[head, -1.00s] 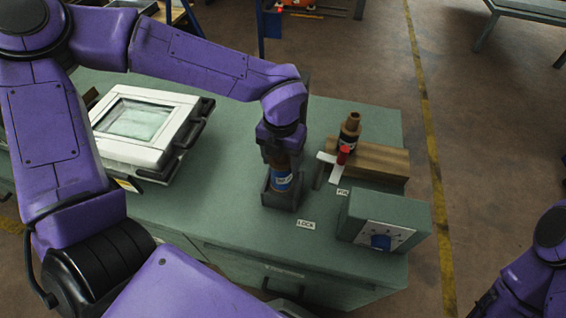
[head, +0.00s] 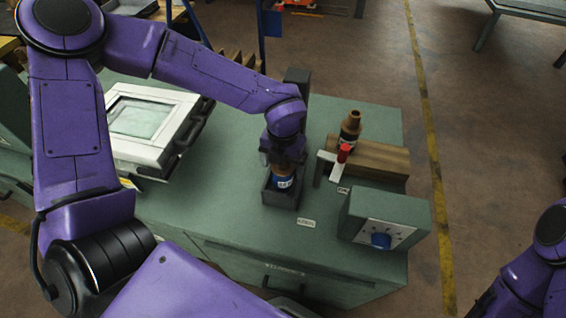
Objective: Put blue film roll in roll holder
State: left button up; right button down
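The blue film roll (head: 284,182) has a brown body and a blue label band. It stands upright in the dark roll holder (head: 281,200), a square box on the green bench. My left gripper (head: 284,163) is over the top of the roll, pointing down. Its fingers are dark and small here, and I cannot tell whether they grip the roll. My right arm shows only at the lower right edge, and its gripper is out of view.
Right of the holder are a white bracket with a red knob (head: 343,153), a wooden block (head: 378,162) with a dark bottle (head: 350,128), and a green control box (head: 386,215) with a blue dial. A white framed device (head: 150,165) lies left.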

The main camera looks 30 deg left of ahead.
pick_arm(q)
jog(key=shift+r, duration=0.3)
notch_tip(320, 180, up, 12)
jog(key=shift+f, duration=0.1)
dwell(1.2)
